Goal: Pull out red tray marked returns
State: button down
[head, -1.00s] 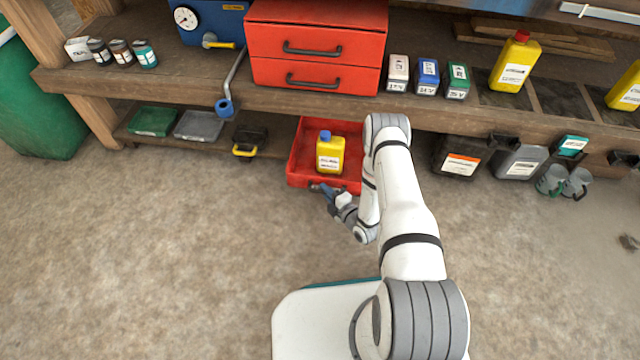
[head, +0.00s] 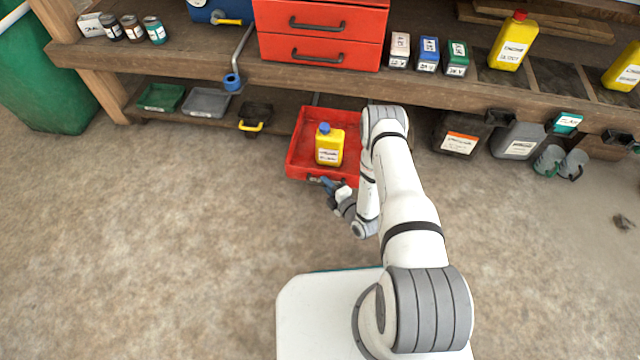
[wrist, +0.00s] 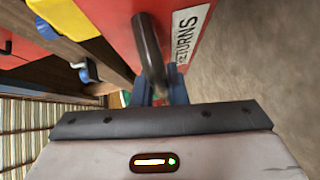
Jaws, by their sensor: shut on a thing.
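The red tray (head: 296,155) sticks out from under the bench's lower level in the head view. A yellow bottle with a blue cap (head: 329,148) stands upright in it. In the wrist view the tray's red front (wrist: 185,52) carries a white label reading RETURNS (wrist: 188,30). A dark bar handle (wrist: 147,45) is fixed to that front. My gripper (head: 325,184) is at the tray's front edge. In the wrist view its fingers (wrist: 160,90) are shut around the handle. My arm hides the tray's right side in the head view.
Green (head: 160,97) and grey (head: 206,102) trays and a black bin with a yellow handle (head: 254,117) sit on the low shelf to the left. Dark containers (head: 459,136) hang or stand at the right. The concrete floor before the tray is clear.

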jog(key=shift+d, duration=0.15)
jog(key=c, duration=1.5)
grip_release()
jog(key=shift+a, duration=0.25)
jog(key=shift+o, duration=0.2)
jog(key=p+v, duration=0.2)
jog(key=v, duration=0.6)
jog(key=shift+p, duration=0.4)
jog(key=shift+w, duration=0.1)
